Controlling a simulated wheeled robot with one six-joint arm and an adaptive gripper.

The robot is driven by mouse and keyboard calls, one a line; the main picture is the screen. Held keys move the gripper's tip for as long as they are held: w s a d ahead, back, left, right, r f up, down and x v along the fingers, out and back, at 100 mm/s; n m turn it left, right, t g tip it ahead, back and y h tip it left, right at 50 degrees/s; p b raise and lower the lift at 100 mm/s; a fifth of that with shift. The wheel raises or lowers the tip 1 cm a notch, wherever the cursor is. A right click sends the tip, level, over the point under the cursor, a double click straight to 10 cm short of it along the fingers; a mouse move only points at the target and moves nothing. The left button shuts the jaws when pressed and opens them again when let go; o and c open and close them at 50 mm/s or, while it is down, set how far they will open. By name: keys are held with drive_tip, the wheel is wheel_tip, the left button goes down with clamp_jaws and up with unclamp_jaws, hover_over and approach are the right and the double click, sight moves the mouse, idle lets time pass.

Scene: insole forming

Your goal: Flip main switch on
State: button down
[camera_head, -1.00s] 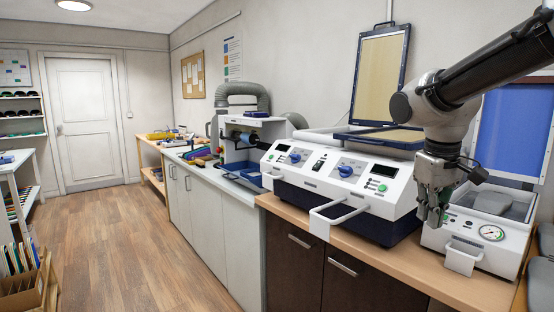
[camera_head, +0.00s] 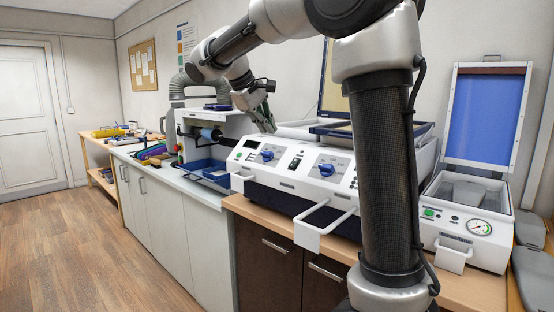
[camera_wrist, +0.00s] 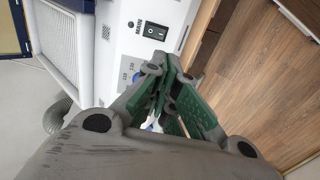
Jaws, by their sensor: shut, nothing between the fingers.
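The main switch (camera_head: 296,160) is a small black rocker on the sloped front panel of the white heating machine (camera_head: 291,184). In the wrist view the switch (camera_wrist: 156,32) shows at the top centre, beside dark lettering. I cannot tell its on or off position. My gripper (camera_head: 271,129) is shut and empty, above the panel's left part, up and left of the switch. In the wrist view my gripper (camera_wrist: 164,68) has its green-padded fingers together, just below the switch in the picture. It appears apart from the switch, and it partly hides the panel and a blue knob.
Blue knobs (camera_head: 267,156) (camera_head: 327,168) flank the switch. A white handle (camera_head: 318,225) juts from the machine's front. A blue tray (camera_head: 206,170) stands to the left, and a vacuum press with a gauge (camera_head: 480,228) to the right. Floor at left is clear.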

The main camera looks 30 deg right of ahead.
drive_tip(key=shift+d, duration=0.1)
approach(289, 167)
drive_tip(key=x, duration=0.4)
drive_tip(key=shift+w+d+f, duration=0.15)
drive_tip(key=shift+d+f, duration=0.05)
drive_tip(key=shift+w+d+f, duration=0.1)
drive_tip(key=shift+d+f, duration=0.2)
drive_tip(key=shift+f, duration=0.25)
drive_tip(key=shift+d+f, duration=0.1)
drive_tip(key=shift+f, duration=0.2)
drive_tip(key=shift+r, duration=0.1)
drive_tip(key=shift+r, duration=0.7)
